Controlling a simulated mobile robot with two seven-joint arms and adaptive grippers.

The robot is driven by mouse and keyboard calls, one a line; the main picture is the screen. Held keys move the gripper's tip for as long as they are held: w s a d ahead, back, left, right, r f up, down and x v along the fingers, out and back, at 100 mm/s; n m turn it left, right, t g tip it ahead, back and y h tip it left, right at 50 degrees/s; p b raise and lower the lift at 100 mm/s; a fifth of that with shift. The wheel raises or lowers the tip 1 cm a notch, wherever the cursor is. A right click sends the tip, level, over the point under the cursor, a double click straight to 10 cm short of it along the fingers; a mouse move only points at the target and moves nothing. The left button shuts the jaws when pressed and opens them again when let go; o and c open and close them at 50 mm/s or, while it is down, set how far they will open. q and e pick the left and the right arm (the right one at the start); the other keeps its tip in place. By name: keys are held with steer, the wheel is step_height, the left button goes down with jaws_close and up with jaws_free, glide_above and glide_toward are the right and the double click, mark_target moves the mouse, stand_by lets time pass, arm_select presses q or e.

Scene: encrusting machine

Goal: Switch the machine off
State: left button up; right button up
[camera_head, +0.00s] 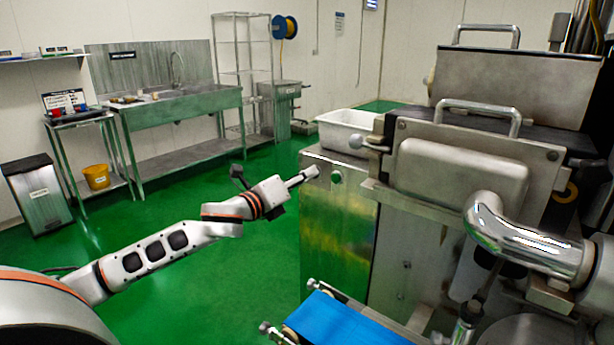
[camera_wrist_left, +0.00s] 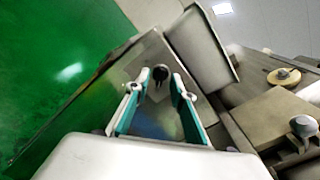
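The encrusting machine (camera_head: 480,165) is a large steel body on the right of the head view. A round green button (camera_head: 337,177) sits on the upper front of its steel cabinet (camera_head: 340,240). My left gripper (camera_head: 311,173) is at the cabinet's upper left, just left of the green button. In the left wrist view its two fingers (camera_wrist_left: 159,88) are apart, with nothing held. A dark round knob (camera_wrist_left: 160,73) on the steel panel shows in the gap at the fingertips; I cannot tell whether they touch it. My right gripper is not in view.
A white tub (camera_head: 345,127) stands on top of the cabinet. A blue conveyor belt (camera_head: 345,322) juts out low in front. A steel sink bench (camera_head: 180,108), a yellow bucket (camera_head: 96,177) and a bin (camera_head: 37,193) are far left. Green floor between is clear.

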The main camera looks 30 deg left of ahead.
arm_select(q)
steer(key=shift+w+d, duration=0.1)
steer(key=shift+w, duration=0.5)
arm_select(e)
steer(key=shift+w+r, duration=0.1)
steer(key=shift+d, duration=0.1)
arm_select(q)
jaws_close()
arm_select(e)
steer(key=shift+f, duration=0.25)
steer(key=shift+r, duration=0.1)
